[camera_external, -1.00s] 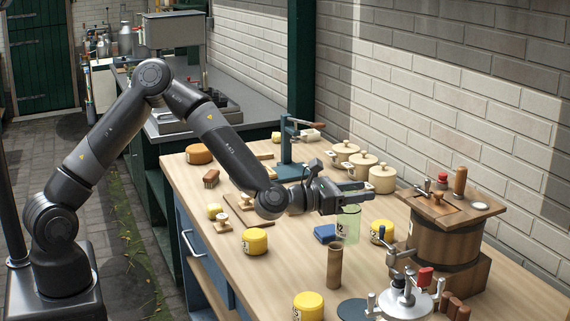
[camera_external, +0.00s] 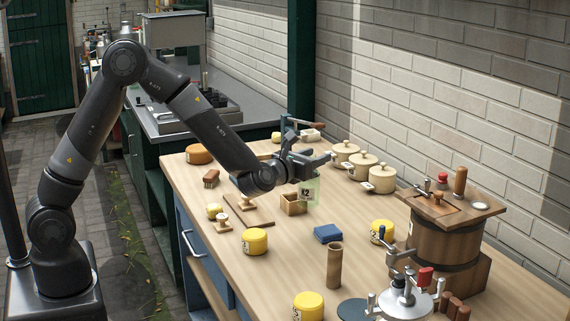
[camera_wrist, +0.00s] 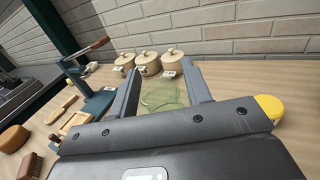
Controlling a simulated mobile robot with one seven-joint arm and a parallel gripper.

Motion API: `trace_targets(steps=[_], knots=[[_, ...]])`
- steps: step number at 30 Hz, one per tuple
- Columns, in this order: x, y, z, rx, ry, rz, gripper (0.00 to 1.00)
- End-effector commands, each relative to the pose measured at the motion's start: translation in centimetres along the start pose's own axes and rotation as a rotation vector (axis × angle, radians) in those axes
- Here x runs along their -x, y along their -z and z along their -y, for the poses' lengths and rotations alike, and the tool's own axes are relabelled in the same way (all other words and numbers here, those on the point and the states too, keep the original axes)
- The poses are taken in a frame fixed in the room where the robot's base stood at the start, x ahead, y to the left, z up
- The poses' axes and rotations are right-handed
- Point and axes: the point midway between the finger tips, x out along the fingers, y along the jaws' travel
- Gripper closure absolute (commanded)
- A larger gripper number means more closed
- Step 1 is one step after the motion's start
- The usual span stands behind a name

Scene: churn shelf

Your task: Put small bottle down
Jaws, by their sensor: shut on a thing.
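My gripper (camera_external: 318,163) is over the middle of the workbench, shut on the small bottle. The small bottle (camera_external: 312,191) is pale green and see-through, with a dark-marked label, and hangs roughly upright below the fingers. In the external view it overlaps the right edge of a small open wooden box (camera_external: 292,206); I cannot tell whether it is above, behind or touching the box. In the wrist view the bottle (camera_wrist: 162,95) shows between the two fingers, its lower part hidden by my gripper body.
Lidded cream pots (camera_external: 381,178) stand behind, near the wall. A green stand (camera_external: 290,150) is close behind my gripper. A blue block (camera_external: 327,233), yellow tubs (camera_external: 255,241), a wooden cylinder (camera_external: 334,265) and a wooden churn (camera_external: 445,238) stand toward the front and right. Bare wood lies between them.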

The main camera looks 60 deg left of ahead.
Motion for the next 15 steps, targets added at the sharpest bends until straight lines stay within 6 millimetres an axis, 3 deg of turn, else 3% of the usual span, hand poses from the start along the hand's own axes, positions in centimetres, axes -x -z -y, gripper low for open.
trace_targets(steps=[6,15], knots=[[-3.7,2.7,-2.7,0.000,-0.002,0.000,0.96],[-4.9,4.5,-3.6,0.000,0.001,0.000,0.96]])
